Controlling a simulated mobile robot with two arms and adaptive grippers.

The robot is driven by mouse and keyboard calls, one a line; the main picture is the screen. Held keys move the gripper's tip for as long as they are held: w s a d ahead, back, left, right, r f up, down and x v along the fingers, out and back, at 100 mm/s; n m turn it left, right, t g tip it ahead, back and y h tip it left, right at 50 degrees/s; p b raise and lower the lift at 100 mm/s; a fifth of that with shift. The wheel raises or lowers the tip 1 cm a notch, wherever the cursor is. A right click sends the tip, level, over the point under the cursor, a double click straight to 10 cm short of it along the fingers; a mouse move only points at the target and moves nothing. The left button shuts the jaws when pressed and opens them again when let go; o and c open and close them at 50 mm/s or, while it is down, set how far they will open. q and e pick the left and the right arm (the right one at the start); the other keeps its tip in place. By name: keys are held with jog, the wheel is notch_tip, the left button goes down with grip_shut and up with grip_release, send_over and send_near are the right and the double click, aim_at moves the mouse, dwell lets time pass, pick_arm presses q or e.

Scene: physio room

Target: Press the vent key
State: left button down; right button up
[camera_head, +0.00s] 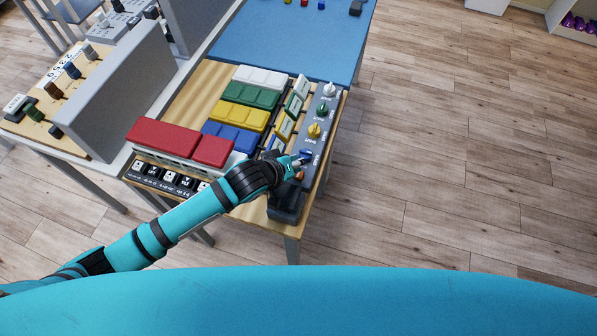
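My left gripper (292,162) reaches in over the right part of the wooden board, beside a blue knob (306,155) on the grey panel (322,105). Its fingers are small and partly hidden by the dark wrist, so I cannot tell whether they are open or shut, or whether they touch the knob. A row of black and white keys with small symbols (153,171) runs along the board's front edge; my forearm hides its right end. The labels are too small to read, so I cannot tell which one is the vent key. My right gripper is not in view.
Red blocks (176,138) stand behind the key row. Blue, yellow (240,116), green (252,94) and white (261,77) key banks lie beyond. A grey upright panel (115,92) stands left. A dark box (286,204) sits at the front right corner. The floor (450,150) to the right is clear.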

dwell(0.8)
pick_arm(q)
jog(key=shift+f, duration=0.25)
jog(key=shift+f, duration=0.15)
jog(key=shift+f, duration=0.65)
dwell(0.7)
jog(key=shift+r+p, duration=0.9)
jog(key=shift+r, duration=0.1)
